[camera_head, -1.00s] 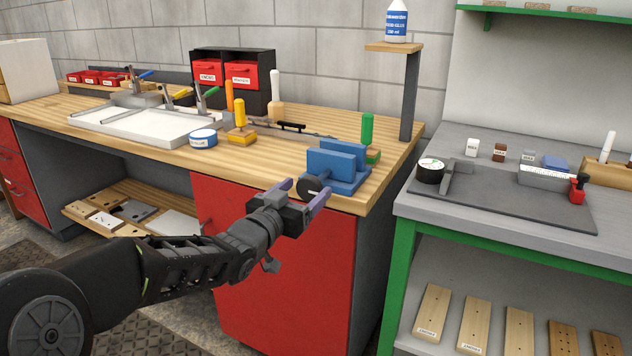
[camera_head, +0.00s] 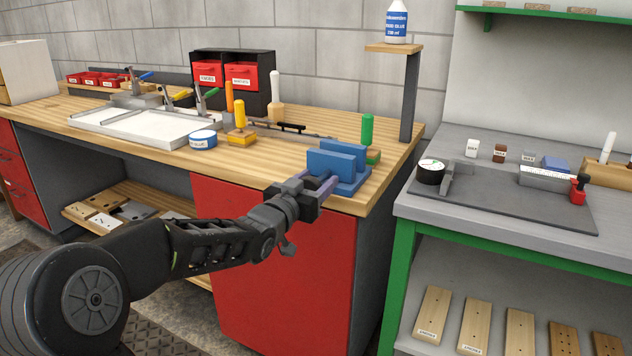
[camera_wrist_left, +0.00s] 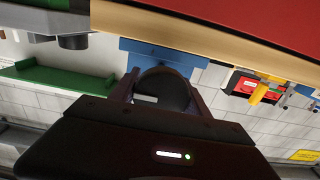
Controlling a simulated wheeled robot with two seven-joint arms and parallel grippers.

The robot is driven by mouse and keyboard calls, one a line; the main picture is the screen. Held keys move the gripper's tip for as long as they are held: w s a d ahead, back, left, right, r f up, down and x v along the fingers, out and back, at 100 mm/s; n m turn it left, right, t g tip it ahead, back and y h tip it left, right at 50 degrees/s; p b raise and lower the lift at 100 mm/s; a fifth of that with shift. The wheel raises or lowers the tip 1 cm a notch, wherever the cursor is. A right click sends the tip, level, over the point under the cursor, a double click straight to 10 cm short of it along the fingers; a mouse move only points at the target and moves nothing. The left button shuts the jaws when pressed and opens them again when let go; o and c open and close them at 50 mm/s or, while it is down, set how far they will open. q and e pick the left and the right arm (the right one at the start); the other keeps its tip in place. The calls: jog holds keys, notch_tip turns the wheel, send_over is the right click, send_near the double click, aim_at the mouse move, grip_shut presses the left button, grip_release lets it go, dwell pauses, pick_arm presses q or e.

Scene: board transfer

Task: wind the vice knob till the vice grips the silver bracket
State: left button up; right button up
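The blue vice (camera_head: 345,180) stands at the front right corner of the wooden bench, and it also shows in the left wrist view (camera_wrist_left: 165,55). Its round black knob (camera_wrist_left: 165,92) faces my left gripper (camera_head: 317,183). In the left wrist view the purple fingers (camera_wrist_left: 162,94) stand spread, one on each side of the knob. I cannot tell whether they press on it. In the head view my gripper hides the knob. I cannot make out the silver bracket between the jaws. My right gripper is not in view.
A green-handled tool (camera_head: 367,130) stands close behind the vice. A yellow-handled tool (camera_head: 239,117), a blue tin (camera_head: 203,139) and a white tray (camera_head: 130,127) are further left on the bench. A grey table (camera_head: 500,245) stands to the right across a narrow gap.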

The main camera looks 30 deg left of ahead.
pick_arm(q)
jog(key=c, duration=0.8)
jog(key=m+b, duration=0.1)
jog(key=b, duration=0.1)
jog(key=m+b, duration=0.4)
jog(key=b, duration=0.1)
jog(key=shift+d+f, duration=0.15)
jog(key=shift+f, duration=0.1)
jog(key=shift+r+m, duration=0.1)
jog(key=shift+m, duration=0.2)
jog(key=shift+r, duration=0.1)
jog(key=o, duration=1.3)
jog(key=shift+o, duration=0.2)
jog(key=shift+s, duration=0.1)
